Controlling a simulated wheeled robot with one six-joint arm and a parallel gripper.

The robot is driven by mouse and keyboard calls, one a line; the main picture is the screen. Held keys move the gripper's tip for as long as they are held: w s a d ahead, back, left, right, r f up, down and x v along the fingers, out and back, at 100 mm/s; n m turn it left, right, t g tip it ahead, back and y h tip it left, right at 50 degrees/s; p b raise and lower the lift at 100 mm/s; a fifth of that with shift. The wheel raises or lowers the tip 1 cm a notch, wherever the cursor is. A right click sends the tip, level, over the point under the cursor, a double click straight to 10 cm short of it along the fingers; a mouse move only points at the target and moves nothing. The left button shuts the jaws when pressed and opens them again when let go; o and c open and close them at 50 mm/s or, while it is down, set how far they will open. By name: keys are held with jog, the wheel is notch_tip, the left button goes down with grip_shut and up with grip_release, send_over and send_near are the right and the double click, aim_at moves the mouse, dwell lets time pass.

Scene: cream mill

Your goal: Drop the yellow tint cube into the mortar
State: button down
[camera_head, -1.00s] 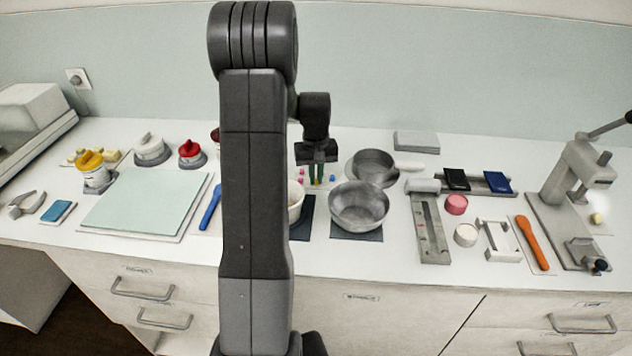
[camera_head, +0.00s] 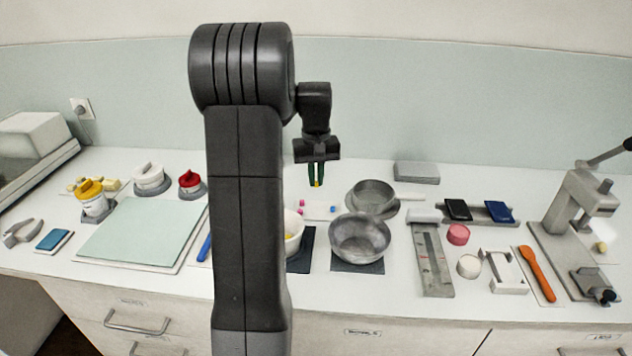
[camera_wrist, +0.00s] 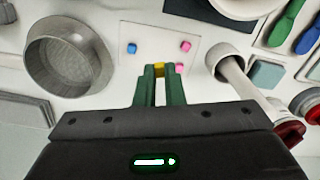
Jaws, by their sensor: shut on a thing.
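My gripper (camera_head: 316,184) is shut on the yellow tint cube (camera_wrist: 159,69), held between the green fingertips above the counter. In the head view, the cube (camera_head: 317,184) shows as a small yellow spot at the fingertips. A cream bowl, which looks like the mortar (camera_head: 293,240), stands nearer than my gripper and slightly left of it. My arm hides its left part. In the wrist view, a pale bowl, likely the same one, is cut off at the top edge (camera_wrist: 246,7).
Pink and blue cubes lie on a white plate (camera_head: 318,212) below my gripper.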

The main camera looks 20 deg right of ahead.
jog(key=s+a+r+p, duration=0.4)
jog(key=s+a+p, duration=0.4)
jog(key=a+p, duration=0.15)
jog(key=f+b, duration=0.1)
jog(key=f, duration=0.1)
jog(key=f+b, duration=0.4)
jog(key=shift+w+a+f, duration=0.1)
jog(key=shift+a+f, duration=0.2)
jog(key=shift+a, duration=0.1)
jog(key=c, duration=1.5)
grip_release()
jog(key=shift+o, duration=0.2)
